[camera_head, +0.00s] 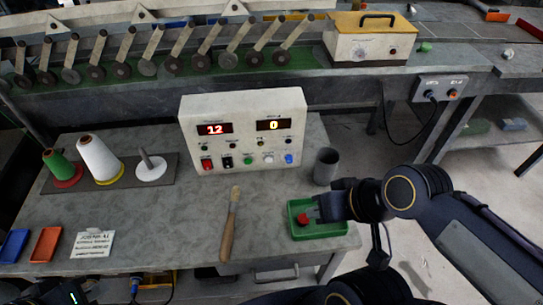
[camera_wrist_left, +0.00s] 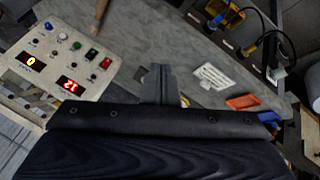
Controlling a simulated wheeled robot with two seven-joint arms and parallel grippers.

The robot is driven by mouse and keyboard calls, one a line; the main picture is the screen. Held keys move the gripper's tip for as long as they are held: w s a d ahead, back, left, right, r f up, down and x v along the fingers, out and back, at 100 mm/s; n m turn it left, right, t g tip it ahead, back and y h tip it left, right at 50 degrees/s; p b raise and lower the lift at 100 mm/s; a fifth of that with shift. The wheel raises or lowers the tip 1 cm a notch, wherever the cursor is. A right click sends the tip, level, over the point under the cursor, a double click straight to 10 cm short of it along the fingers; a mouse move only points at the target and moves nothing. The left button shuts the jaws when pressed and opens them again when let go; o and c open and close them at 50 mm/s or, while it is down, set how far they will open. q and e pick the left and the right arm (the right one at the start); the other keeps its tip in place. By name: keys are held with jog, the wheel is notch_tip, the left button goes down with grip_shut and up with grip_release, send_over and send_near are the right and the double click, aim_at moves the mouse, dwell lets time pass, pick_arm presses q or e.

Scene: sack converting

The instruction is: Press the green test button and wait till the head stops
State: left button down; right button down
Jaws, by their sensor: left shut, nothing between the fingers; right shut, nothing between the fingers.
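The green button (camera_head: 248,161) is in the lower row on the front of a white control box (camera_head: 243,104). It also shows, small, in the left wrist view (camera_wrist_left: 76,45). My left gripper (camera_wrist_left: 159,74) is shut and empty over the bench, apart from the box; in the head view only a dark part of that arm seems to show at the bottom left corner. My right gripper (camera_head: 314,212) is shut over the green tray (camera_head: 324,231), close to a red piece (camera_head: 303,219); contact cannot be told.
A wooden-handled tool (camera_head: 231,225) lies in front of the box. A grey cup (camera_head: 326,167) stands to its right. Thread cones (camera_head: 99,159) stand at left; orange (camera_head: 46,244) and blue trays and a card (camera_head: 92,244) lie at front left.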

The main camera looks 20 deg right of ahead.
pick_arm(q)
jog(key=shift+d, duration=0.2)
jog(key=shift+a, duration=0.1)
jog(key=w+d+f+m+t+h+b, duration=0.1)
jog(key=w+d+f+m+b, duration=0.15)
jog(key=w+d+m, duration=0.45)
jog(key=w+d+f+m+h+b, duration=0.1)
jog(key=w+d+f+m, duration=0.2)
jog(key=w+d+m, duration=0.4)
jog(key=d+f+m+h, duration=0.1)
jog(key=d+f+m, duration=0.2)
jog(key=d+m, duration=0.1)
jog(key=w+d+f+m+h+b, duration=0.1)
jog(key=d+f+m, duration=0.2)
jog(key=d+m, duration=0.2)
jog(key=w+d+f+m+h+b, duration=0.1)
jog(key=d+f+m, duration=0.2)
jog(key=d+m, duration=0.2)
jog(key=shift+w+d+f+t, duration=0.15)
jog(key=shift+d+f+t, duration=0.05)
jog(key=shift+d, duration=0.7)
jog(key=shift+w+d+f+t, duration=0.1)
jog(key=shift+d+f+t, duration=0.1)
jog(key=shift+d, duration=0.65)
jog(key=shift+r, duration=0.1)
